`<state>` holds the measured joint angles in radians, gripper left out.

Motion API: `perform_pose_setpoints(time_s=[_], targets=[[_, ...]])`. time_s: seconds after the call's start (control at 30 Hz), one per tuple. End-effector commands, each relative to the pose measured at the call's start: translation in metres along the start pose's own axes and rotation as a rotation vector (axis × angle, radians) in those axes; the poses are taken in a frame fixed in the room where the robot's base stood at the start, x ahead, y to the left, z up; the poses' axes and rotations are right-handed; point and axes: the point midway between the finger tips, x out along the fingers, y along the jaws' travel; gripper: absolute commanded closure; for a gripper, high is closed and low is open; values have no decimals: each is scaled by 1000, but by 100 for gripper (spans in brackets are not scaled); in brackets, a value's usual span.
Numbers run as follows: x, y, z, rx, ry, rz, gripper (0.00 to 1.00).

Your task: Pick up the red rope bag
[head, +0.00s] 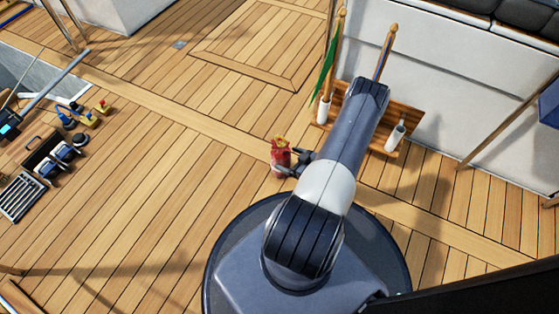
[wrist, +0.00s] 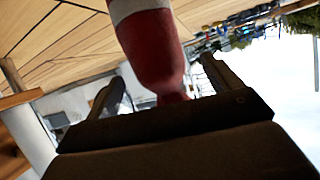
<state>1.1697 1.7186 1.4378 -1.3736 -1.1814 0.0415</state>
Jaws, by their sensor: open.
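The red rope bag (head: 281,156) stands on the teak deck in the head view, just left of my gripper (head: 297,162), with yellow rope at its top. In the wrist view the red bag (wrist: 156,52), with a pale band, shows between the two fingers of my gripper (wrist: 162,82). The fingers are apart, one on each side of the bag. I cannot tell whether either finger touches it. Part of the bag is hidden behind the gripper body in the wrist view.
A wooden rack (head: 411,114) with rolled flags and white tubes stands against the white wall, behind my arm. Tools, a dark tray (head: 22,197) and yellow-and-blue items (head: 75,115) lie at the left. The deck between them and the bag is clear.

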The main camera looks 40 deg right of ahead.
Motion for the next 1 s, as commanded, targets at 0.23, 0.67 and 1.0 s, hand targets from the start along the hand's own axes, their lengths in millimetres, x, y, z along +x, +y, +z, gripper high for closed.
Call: perform_pose_setpoints(time_s=[0.23,0.67,1.0], targets=[[35,1,0,-3,0,-4,14],[49,2,-4,-2,0,0,16],[48,2,-3,-1,0,0,44]])
